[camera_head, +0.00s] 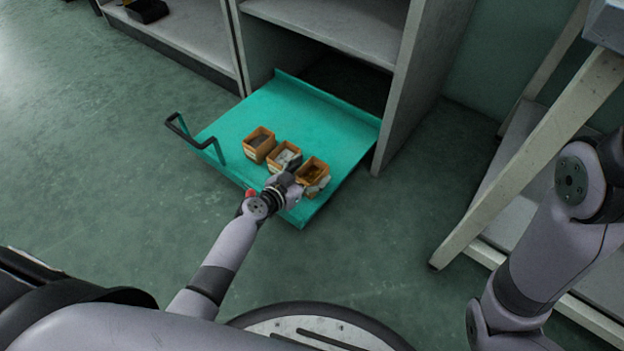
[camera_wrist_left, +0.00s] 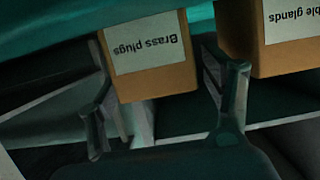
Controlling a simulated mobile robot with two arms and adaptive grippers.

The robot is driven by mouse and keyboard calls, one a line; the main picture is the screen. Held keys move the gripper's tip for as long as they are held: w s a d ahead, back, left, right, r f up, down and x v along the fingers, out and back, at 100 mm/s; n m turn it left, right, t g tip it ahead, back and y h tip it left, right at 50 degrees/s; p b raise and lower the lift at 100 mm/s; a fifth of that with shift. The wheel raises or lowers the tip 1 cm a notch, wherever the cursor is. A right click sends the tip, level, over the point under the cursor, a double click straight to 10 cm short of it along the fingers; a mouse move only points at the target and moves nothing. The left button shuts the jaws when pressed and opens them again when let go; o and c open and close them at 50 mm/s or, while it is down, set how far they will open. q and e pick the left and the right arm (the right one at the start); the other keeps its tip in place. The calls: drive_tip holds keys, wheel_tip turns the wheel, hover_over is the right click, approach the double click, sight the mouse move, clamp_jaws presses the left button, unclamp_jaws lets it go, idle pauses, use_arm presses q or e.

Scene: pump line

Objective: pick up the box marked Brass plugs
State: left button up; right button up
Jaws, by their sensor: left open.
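The box marked Brass plugs (camera_head: 313,169) is an open orange-brown box with brownish contents, rightmost of three boxes on a teal pull-out tray (camera_head: 345,125). In the left wrist view the Brass plugs box (camera_wrist_left: 150,55) shows its white label upside down. My left gripper (camera_head: 302,187) is open at the near side of this box. In the wrist view the fingers of my left gripper (camera_wrist_left: 160,75) stand to either side of the box's face; I cannot tell whether they touch it. My right gripper is out of view.
A middle box (camera_head: 284,157) with grey contents stands close to the left; its partly cut label shows in the wrist view (camera_wrist_left: 290,25). A third box (camera_head: 259,145) stands farther left. The tray has a black handle (camera_head: 190,133). Shelf walls (camera_head: 418,85) stand behind.

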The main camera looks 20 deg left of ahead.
use_arm(q)
drive_tip(key=shift+w+d+f, duration=0.15)
drive_tip(key=shift+w, duration=0.3)
drive_tip(key=c, duration=1.3)
drive_tip(key=shift+c, duration=0.7)
